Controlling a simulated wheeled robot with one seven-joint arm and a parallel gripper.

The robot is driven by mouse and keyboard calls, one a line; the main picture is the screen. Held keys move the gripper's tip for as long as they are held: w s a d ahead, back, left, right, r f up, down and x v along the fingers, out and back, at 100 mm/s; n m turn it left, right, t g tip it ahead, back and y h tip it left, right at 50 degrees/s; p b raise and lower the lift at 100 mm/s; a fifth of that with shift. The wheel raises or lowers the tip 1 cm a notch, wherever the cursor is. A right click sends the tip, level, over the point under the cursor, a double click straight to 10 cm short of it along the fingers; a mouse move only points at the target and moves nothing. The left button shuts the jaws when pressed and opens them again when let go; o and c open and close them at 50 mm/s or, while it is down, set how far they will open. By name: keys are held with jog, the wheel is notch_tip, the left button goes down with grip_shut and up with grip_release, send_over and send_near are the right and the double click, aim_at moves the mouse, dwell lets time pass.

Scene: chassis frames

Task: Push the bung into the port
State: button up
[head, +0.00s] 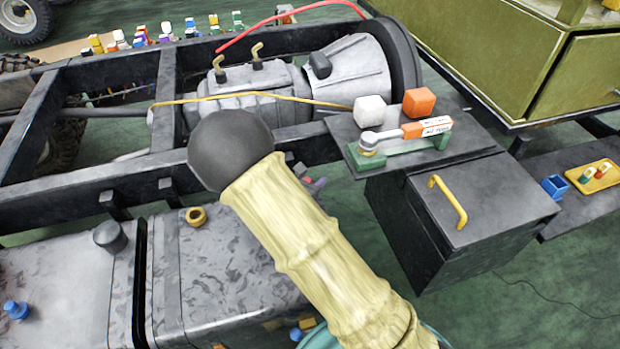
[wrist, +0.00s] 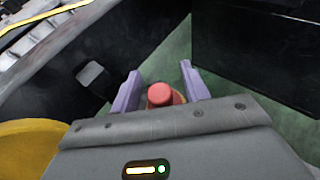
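A bung with a round red end and an orange-brown wider part (wrist: 160,94) lies between the two purple fingers of my gripper (wrist: 158,82) in the wrist view. In the head view my gripper (head: 309,178) is mostly hidden behind my arm, beside the chassis rail, with a bit of red and purple showing. I cannot make out which opening is the port; a brass ring (head: 197,216) stands on the grey tank.
The dark chassis rail (head: 90,200) runs across above the tanks. A black box with a yellow handle (head: 448,200) stands to the right, under a shelf with a green fixture (head: 400,150). The wrist view shows a grey block (wrist: 93,75) on the rail and green floor beyond the fingers.

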jog(key=p+v, duration=0.3)
jog(key=v, duration=1.4)
jog(key=shift+s, duration=0.2)
jog(key=shift+r, duration=0.1)
